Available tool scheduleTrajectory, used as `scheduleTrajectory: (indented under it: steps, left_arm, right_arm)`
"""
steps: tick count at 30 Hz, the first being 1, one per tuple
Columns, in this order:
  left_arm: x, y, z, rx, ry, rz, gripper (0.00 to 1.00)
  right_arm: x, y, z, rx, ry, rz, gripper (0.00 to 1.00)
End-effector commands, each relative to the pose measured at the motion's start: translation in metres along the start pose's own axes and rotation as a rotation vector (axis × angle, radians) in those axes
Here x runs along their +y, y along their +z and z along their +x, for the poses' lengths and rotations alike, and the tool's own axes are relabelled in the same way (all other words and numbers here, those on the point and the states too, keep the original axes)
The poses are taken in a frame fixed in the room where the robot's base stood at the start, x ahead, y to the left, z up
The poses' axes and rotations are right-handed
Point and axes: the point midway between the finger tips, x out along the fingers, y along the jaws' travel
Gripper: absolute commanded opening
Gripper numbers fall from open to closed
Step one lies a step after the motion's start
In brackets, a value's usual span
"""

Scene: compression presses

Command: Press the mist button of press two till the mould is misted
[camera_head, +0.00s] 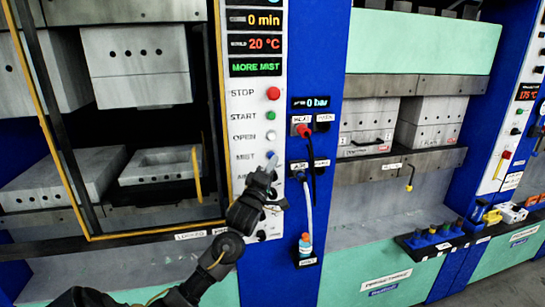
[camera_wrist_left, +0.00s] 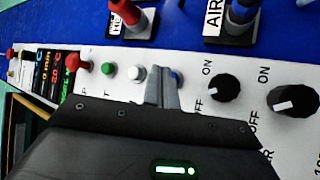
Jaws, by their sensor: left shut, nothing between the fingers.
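The press at the left has a white control panel (camera_head: 241,120) with its display reading "MORE MIST" (camera_head: 255,67). The blue mist button (camera_head: 270,155) sits beside the MIST label, below the white open button (camera_head: 270,135). My left gripper (camera_head: 272,163) is shut and empty, with its tips at the mist button. In the left wrist view the shut fingers (camera_wrist_left: 163,88) stand next to the blue button (camera_wrist_left: 177,77), which they partly hide; I cannot tell whether they touch it. The mould's lower half (camera_head: 160,168) shows inside the open press. My right gripper is not in view.
The red stop button (camera_head: 273,93) and green start button (camera_head: 270,115) sit above on the panel. Black knobs (camera_wrist_left: 224,88) lie beyond the mist button. A blue post (camera_head: 322,75) with plugged hoses stands right of the panel. A yellow-edged guard frame (camera_head: 50,140) crosses the press opening.

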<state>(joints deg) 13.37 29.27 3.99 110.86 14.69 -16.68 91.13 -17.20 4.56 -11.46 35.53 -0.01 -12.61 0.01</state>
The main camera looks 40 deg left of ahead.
Motion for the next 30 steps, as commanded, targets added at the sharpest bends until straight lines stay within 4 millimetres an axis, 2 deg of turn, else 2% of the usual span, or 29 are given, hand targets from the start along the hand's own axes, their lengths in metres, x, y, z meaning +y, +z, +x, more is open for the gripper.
scheduleTrajectory:
  steps: [8,21,30]
  left_arm:
    - [0.002,0.002,-0.002,-0.001,0.000,-0.002,0.00]
    - [0.023,0.022,-0.030,-0.001,0.000,-0.003,0.00]
    - [0.025,0.025,-0.035,0.000,-0.001,0.000,0.00]
  right_arm:
    - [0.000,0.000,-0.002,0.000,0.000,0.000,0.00]
    - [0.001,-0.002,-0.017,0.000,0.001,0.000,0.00]
    - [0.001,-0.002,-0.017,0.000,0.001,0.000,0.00]
